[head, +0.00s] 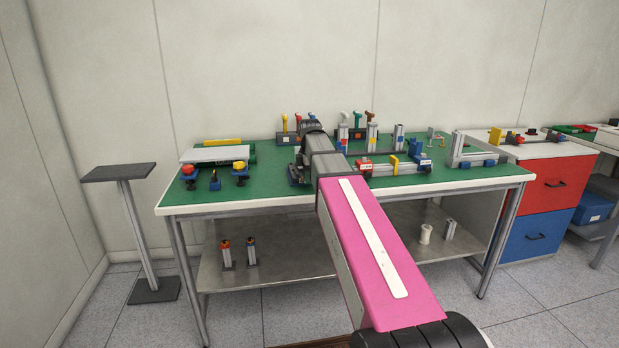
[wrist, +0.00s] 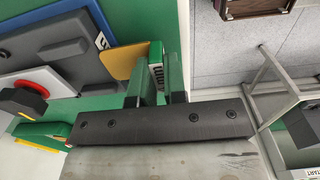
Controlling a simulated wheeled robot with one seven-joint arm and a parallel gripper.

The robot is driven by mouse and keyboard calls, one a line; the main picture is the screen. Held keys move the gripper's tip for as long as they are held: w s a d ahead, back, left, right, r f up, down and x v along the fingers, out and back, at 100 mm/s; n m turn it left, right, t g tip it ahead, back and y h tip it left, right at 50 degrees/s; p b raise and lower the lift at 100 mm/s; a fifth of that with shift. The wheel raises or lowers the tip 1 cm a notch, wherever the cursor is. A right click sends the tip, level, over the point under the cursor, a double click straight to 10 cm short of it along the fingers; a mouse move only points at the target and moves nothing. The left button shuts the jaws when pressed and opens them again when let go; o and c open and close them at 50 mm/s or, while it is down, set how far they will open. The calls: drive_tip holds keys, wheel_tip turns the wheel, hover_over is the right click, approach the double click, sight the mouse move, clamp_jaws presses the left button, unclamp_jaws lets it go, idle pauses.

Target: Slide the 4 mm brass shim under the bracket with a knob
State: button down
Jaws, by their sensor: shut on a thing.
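In the wrist view my gripper (wrist: 158,68) is shut on a green handle with white marks (wrist: 156,54). A flat tan-yellow plate, which looks like the brass shim (wrist: 116,63), extends left from this handle. Its left end meets the edge of a dark grey block (wrist: 75,50) with a white label; I cannot tell whether it goes under it. I cannot tell which part is the bracket with a knob. In the head view my arm hides the gripper and shim.
The green-topped bench (head: 270,184) carries clamps with red and yellow knobs (head: 188,169) at left. A rack with coloured handles (head: 285,126) stands at the back, and aluminium profile pieces (head: 397,140) at right. A small stand (head: 118,172) is left of the bench.

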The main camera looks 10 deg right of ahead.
drive_tip(key=shift+w, duration=3.45)
idle(0.7)
drive_tip(key=c, duration=1.1)
unclamp_jaws()
wheel_tip(320, 180, up, 11)
drive_tip(key=shift+f, duration=0.1)
